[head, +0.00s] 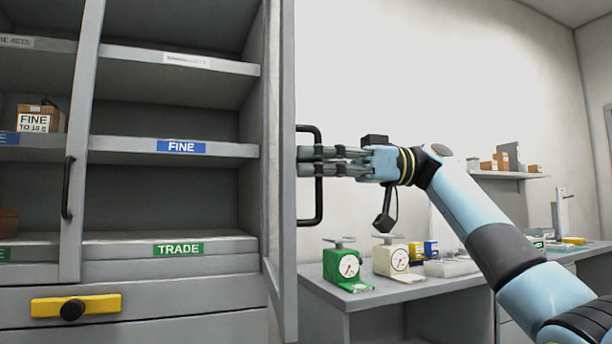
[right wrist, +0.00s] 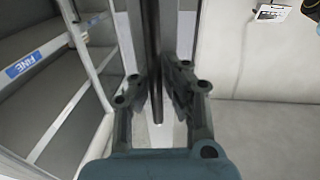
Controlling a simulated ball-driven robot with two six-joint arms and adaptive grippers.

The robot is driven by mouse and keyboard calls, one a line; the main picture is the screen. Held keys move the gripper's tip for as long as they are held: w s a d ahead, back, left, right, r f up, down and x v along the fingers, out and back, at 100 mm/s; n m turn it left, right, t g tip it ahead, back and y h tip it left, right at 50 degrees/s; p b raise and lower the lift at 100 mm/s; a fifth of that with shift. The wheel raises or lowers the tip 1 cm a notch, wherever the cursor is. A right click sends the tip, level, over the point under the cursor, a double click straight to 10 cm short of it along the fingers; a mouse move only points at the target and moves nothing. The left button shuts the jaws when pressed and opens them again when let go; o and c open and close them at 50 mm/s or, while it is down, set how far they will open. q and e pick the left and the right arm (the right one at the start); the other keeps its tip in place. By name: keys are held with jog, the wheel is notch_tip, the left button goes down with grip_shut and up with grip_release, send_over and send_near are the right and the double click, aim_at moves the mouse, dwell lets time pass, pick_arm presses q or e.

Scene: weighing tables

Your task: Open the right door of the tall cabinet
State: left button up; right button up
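The tall grey cabinet (head: 176,246) fills the left of the head view. Its right door (head: 284,150) stands swung out, seen almost edge-on, with the right bay's shelves exposed. The door's black bar handle (head: 317,208) is on the face turned to the right. My right gripper (head: 308,161) reaches in from the right, its fingers at the handle's middle. In the right wrist view the dark handle bar (right wrist: 155,60) runs between the two fingers (right wrist: 158,85), which appear closed on it. My left gripper is not in view.
A table (head: 350,300) right of the door bears a green scale (head: 343,268) and a cream scale (head: 391,262). A wall shelf (head: 500,175) with small boxes is behind my right arm. A yellow drawer plate (head: 100,304) is low on the cabinet.

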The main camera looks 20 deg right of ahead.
aim_at(292, 161)
jog(key=o, duration=0.5)
jog(key=a, duration=0.3)
jog(key=shift+w+r, duration=0.1)
jog(key=shift+w, duration=0.15)
jog(key=shift+c, duration=0.2)
jog(key=shift+s+d, duration=0.15)
jog(key=shift+d, duration=0.45)
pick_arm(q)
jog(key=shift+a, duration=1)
pick_arm(e)
jog(key=s+d, duration=0.1)
jog(key=d, duration=1)
jog(key=shift+d, duration=0.3)
